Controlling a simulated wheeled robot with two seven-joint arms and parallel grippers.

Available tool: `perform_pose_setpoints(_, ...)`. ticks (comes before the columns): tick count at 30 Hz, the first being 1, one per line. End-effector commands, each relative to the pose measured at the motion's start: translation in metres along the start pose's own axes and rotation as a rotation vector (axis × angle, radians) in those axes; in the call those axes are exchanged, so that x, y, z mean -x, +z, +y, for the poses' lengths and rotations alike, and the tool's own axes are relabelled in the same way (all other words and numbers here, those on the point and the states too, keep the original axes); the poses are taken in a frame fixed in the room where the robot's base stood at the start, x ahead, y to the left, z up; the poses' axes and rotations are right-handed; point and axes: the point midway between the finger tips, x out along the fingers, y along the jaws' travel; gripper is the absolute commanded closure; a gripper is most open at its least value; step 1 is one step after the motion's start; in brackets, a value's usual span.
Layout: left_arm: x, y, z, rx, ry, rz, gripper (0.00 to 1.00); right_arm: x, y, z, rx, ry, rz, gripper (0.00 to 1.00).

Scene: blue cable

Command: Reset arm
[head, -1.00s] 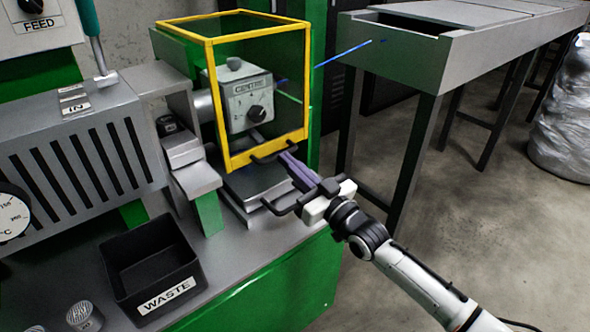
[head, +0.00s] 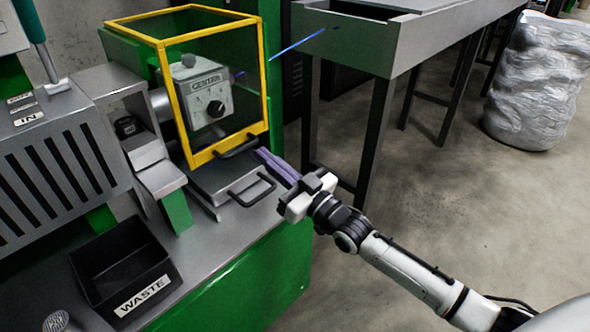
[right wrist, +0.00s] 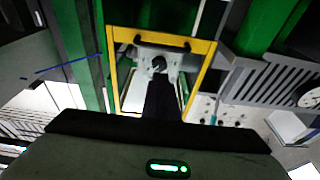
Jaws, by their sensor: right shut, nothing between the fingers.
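My right gripper (head: 262,154) is shut with nothing between its purple-grey fingers. In the head view it is in front of the yellow-framed guard (head: 202,156), to the right of the black handle (head: 240,147) on the guard's lower edge. In the right wrist view the shut fingers (right wrist: 163,97) point toward the guard (right wrist: 205,62) and the grey unit marked CENTRE (head: 207,98). A blue cable (head: 297,46) runs between the guard and the grey trough; it also shows in the right wrist view (right wrist: 60,66). My left gripper is not in view.
A second black handle (head: 252,190) sits on the machine's bed, close to the gripper. A black WASTE bin (head: 103,240) stands at the lower left. The grey trough (head: 420,35) stands at the back right, with a wrapped bale (head: 530,85) beyond. Open floor lies to the right.

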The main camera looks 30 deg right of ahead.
Motion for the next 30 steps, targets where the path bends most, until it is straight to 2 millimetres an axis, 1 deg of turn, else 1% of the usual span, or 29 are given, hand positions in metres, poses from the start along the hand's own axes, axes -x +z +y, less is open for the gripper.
perform_pose_setpoints(1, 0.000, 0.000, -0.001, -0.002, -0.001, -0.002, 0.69, 0.015, 0.003, -0.001, -0.001, -0.001, -0.007, 1.00)
perform_pose_setpoints(3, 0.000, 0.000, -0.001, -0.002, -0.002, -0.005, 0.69, 0.030, 0.002, -0.002, -0.001, -0.002, -0.006, 1.00)
perform_pose_setpoints(6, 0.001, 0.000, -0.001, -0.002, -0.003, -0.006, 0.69, 0.050, 0.001, -0.002, -0.001, -0.002, -0.003, 1.00)
perform_pose_setpoints(9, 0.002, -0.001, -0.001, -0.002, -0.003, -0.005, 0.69, 0.064, 0.000, -0.001, -0.001, -0.002, -0.002, 1.00)
perform_pose_setpoints(13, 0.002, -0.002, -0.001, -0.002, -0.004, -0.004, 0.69, 0.076, 0.000, -0.001, -0.002, -0.002, -0.001, 1.00)
perform_pose_setpoints(20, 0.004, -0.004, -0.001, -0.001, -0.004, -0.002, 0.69, 0.081, 0.000, -0.003, -0.003, -0.001, -0.006, 1.00)
perform_pose_setpoints(23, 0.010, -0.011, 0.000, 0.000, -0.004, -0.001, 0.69, 0.092, 0.015, -0.016, -0.017, 0.008, -0.078, 1.00)
perform_pose_setpoints(25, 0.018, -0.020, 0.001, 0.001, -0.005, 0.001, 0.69, 0.109, 0.035, -0.034, -0.035, 0.020, -0.181, 1.00)
perform_pose_setpoints(26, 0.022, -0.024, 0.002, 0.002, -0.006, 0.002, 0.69, 0.119, 0.045, -0.044, -0.044, 0.027, -0.239, 1.00)
perform_pose_setpoints(27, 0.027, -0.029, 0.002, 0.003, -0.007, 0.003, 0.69, 0.136, 0.060, -0.058, -0.056, 0.037, -0.321, 1.00)
perform_pose_setpoints(29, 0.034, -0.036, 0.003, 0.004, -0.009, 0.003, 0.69, 0.165, 0.079, -0.078, -0.069, 0.055, -0.450, 1.00)
perform_pose_setpoints(30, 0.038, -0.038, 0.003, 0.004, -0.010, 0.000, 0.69, 0.185, 0.091, -0.091, -0.078, 0.066, -0.536, 1.00)
